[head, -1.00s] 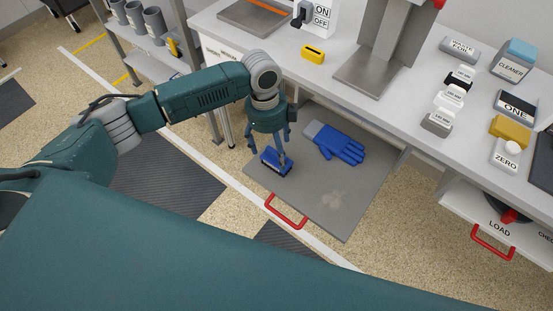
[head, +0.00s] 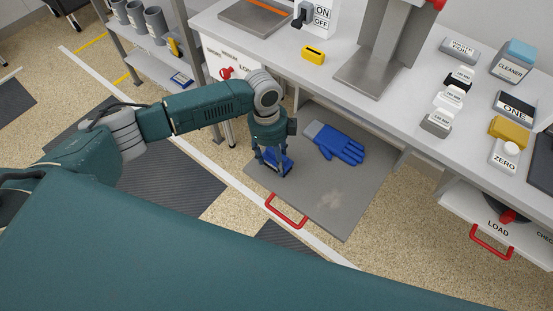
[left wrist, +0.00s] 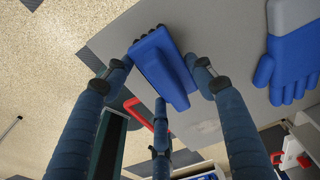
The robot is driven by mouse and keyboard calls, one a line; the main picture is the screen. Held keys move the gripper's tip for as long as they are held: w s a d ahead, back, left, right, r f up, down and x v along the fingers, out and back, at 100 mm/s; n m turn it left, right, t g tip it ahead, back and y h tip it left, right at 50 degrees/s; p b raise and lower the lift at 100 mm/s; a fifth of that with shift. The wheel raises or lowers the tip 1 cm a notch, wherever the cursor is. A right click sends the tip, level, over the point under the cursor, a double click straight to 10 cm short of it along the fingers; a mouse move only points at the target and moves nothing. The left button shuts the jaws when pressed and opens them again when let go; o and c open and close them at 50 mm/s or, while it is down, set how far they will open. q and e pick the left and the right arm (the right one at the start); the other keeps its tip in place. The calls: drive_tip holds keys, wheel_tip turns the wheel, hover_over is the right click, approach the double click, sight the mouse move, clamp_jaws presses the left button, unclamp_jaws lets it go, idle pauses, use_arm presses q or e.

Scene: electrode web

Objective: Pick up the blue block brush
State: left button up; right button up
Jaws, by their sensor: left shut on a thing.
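The blue block brush (head: 285,164) is at the left part of a pulled-out grey drawer tray (head: 345,205). My left gripper (head: 273,166) comes down over it from above, with its fingers around the brush. In the left wrist view the blue brush (left wrist: 163,68) shows dark bristles at its top end and sits between the fingers of my left gripper (left wrist: 162,85), which is shut on it. I cannot tell whether the brush touches the tray. My right gripper is not in view.
A blue and grey glove (head: 338,145) lies on the tray to the right of the brush. The tray has a red handle (head: 286,213) at its front. The workbench (head: 405,120) stands behind, with a yellow block (head: 313,54) and several labelled blocks on it.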

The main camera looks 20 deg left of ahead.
use_arm(q)
drive_tip(key=shift+r, duration=0.15)
wheel_tip(320, 180, up, 20)
drive_tip(key=shift+b, duration=0.3)
